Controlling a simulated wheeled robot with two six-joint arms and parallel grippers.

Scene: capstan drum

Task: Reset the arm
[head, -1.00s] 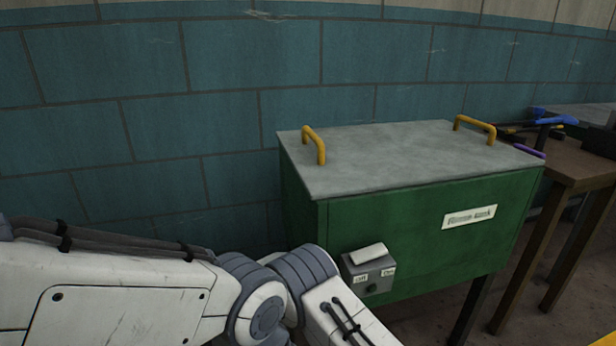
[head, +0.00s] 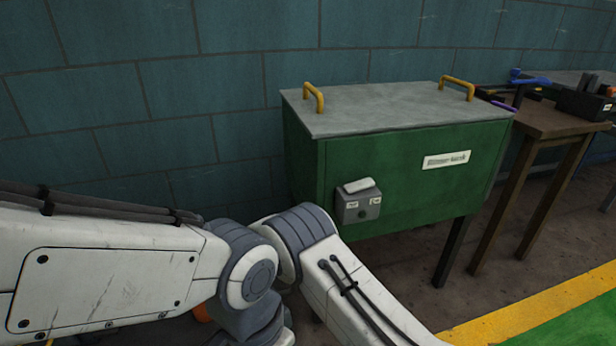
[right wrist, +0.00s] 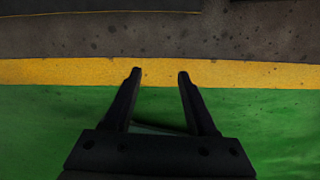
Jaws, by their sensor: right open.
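My left arm comes in from the left in the head view, bends at a grey joint and runs out of the bottom edge. Its gripper is out of the picture. My right gripper (right wrist: 158,76) shows in the right wrist view with its two dark fingers apart and nothing between them. It is above a floor with a green area (right wrist: 50,125) and a yellow stripe (right wrist: 240,74). The right arm does not show in the head view.
A green tank (head: 400,175) with a grey lid (head: 390,108), two yellow handles and a small switch box (head: 357,204) stands against the blue block wall. A brown wooden table (head: 545,122) with tools stands to its right. Open floor lies at the lower right.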

